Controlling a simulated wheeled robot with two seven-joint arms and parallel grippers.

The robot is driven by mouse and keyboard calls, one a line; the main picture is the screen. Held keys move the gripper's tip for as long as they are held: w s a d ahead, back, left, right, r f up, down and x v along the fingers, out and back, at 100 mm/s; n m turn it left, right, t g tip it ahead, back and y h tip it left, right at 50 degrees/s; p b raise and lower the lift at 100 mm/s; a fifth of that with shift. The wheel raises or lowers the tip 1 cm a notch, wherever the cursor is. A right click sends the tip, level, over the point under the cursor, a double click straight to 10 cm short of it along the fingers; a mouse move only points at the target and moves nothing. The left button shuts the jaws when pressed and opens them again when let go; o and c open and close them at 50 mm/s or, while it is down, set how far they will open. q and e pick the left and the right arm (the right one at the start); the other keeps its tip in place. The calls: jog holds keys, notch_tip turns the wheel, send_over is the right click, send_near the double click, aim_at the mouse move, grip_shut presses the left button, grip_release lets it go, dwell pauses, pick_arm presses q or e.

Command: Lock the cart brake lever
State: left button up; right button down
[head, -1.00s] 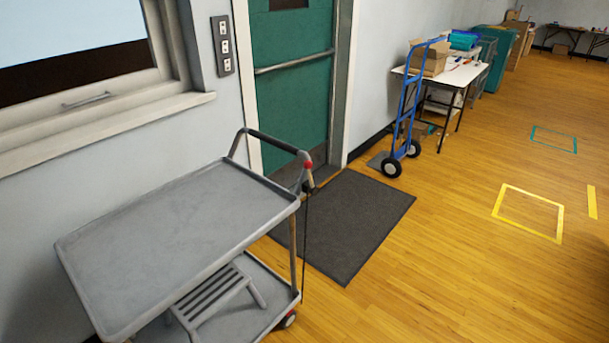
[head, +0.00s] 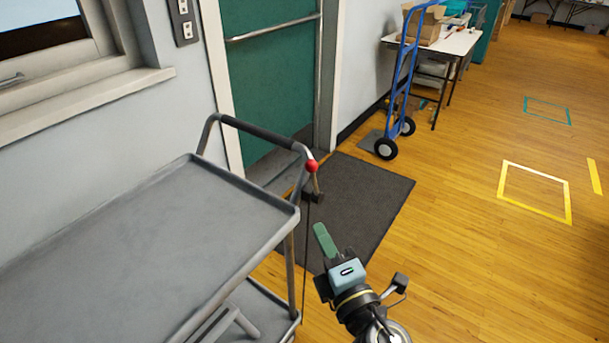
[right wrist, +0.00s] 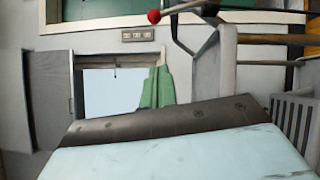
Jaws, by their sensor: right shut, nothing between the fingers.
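The grey cart (head: 150,215) stands at the left, beside the wall. Its brake lever has a red ball knob (head: 312,166) near the right end of the black push handle (head: 258,133); a thin dark cable hangs below the lever's bracket. The red knob also shows at the top of the right wrist view (right wrist: 154,16). My right gripper (head: 321,232), with green fingers, is shut and empty. In the head view it is below and slightly right of the knob, apart from it. Its green fingers also show in the right wrist view (right wrist: 158,88). My left gripper is out of view.
A dark floor mat (head: 365,200) lies by the green door (head: 268,85). A blue hand truck (head: 404,85) stands beyond it, before a white table (head: 455,42) with boxes. The wooden floor at the right is open, marked with taped outlines.

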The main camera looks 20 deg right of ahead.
aim_at(314, 182)
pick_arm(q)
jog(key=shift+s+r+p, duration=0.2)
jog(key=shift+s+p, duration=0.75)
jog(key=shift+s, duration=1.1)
pick_arm(e)
jog(key=w+d+r, duration=0.1)
jog(key=w+d, duration=0.1)
jog(key=w, duration=1)
jog(key=shift+w+r, duration=0.3)
jog(key=shift+r, duration=0.1)
